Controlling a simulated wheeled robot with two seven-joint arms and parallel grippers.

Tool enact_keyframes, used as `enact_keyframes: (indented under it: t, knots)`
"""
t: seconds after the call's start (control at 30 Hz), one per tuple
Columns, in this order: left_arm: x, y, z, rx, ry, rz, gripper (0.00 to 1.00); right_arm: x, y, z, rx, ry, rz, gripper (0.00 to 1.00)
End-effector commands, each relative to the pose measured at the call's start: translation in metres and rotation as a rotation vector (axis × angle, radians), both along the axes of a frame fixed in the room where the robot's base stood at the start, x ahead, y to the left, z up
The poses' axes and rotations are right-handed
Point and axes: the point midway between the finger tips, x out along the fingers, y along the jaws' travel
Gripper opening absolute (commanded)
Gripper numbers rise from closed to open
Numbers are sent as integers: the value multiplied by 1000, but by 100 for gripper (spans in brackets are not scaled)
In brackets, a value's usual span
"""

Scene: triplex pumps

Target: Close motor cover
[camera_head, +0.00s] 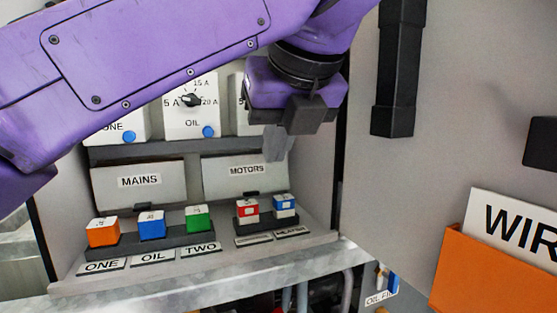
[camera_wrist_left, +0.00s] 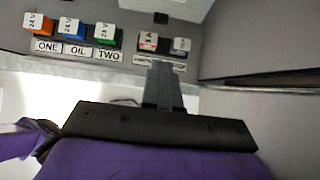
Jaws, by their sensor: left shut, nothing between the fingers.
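The motor cover (camera_head: 228,184) is a grey panel labelled MOTORS, in the right half of the cabinet in the head view. Its label and front face show, with a small dark tab at its lower edge. My left gripper (camera_head: 275,150) is over the cover's upper right corner, fingers shut and empty, pointing down. I cannot tell whether it touches the cover. In the left wrist view the shut fingers (camera_wrist_left: 163,75) point at the breaker row, and part of a light panel (camera_wrist_left: 170,8) with a dark tab shows at the top. My right gripper is not in view.
A matching MAINS cover (camera_head: 110,190) is to the left. Below are orange, blue and green blocks (camera_head: 152,224) and two smaller red and blue blocks (camera_head: 249,210). A rotary dial (camera_head: 190,100) is above. A grey cabinet door (camera_head: 400,190) with an orange pocket (camera_head: 470,270) stands at right.

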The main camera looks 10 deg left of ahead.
Motion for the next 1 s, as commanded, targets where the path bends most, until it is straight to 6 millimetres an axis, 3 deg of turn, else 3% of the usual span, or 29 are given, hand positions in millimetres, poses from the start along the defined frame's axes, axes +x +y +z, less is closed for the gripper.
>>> enact_keyframes:
  t: [0.4,0.63,1.0]
  knots:
    - [46,32,-74,-2,3,1,0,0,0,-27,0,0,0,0]
    - [72,49,-79,-2,1,-1,0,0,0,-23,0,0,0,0]
    - [77,52,-81,-2,0,-1,0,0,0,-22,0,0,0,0]
